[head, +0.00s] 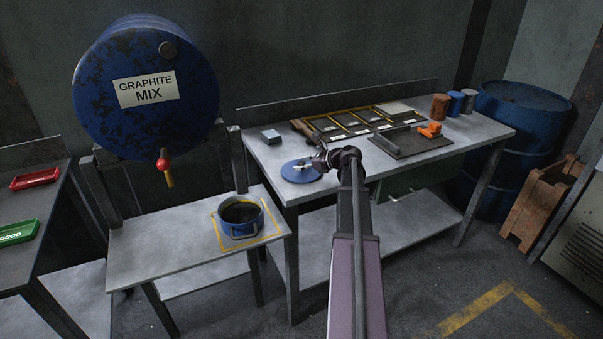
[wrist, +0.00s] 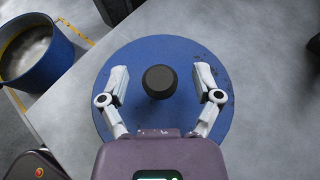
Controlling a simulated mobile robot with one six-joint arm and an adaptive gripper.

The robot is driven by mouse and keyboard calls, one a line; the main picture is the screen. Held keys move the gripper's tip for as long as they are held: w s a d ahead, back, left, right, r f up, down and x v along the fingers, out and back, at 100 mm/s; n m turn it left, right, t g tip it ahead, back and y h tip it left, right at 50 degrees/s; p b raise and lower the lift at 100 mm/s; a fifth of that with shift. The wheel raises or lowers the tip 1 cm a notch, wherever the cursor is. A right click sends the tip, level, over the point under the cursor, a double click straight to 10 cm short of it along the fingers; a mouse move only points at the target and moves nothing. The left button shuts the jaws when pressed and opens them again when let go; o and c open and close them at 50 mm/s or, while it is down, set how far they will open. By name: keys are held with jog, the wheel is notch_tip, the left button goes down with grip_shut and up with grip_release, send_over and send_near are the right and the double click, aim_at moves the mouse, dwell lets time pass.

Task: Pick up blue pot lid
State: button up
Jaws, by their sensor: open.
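The blue pot lid (head: 296,172) lies flat on the front left part of the grey workbench. In the wrist view the lid (wrist: 165,60) is a blue disc with a dark round knob (wrist: 160,82) at its middle. My gripper (wrist: 163,75) is open above the lid, with one finger on each side of the knob and a gap on both sides. In the head view my gripper (head: 318,163) is over the lid's right part and hides some of it.
A graphite mix drum (head: 145,88) hangs over the lower table (head: 160,245). Bench surface around the lid is mostly clear.

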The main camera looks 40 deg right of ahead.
aim_at(301, 162)
dwell(0.4)
grip_shut()
jog(key=shift+r, duration=0.2)
notch_tip(301, 162, up, 3)
jog(key=p, duration=0.3)
jog(key=shift+r+p, duration=0.2)
jog(key=shift+p, duration=0.2)
jog(key=s+d, duration=0.3)
jog(key=s, duration=0.1)
jog(key=s+d+r, duration=0.1)
jog(key=s+d, duration=0.2)
jog(key=s, duration=0.1)
jog(key=s+d+p, duration=0.1)
jog(key=s+d, duration=0.2)
jog(key=s, duration=0.1)
jog(key=shift+s+d+r, duration=0.15)
jog(key=shift+s+d, duration=0.25)
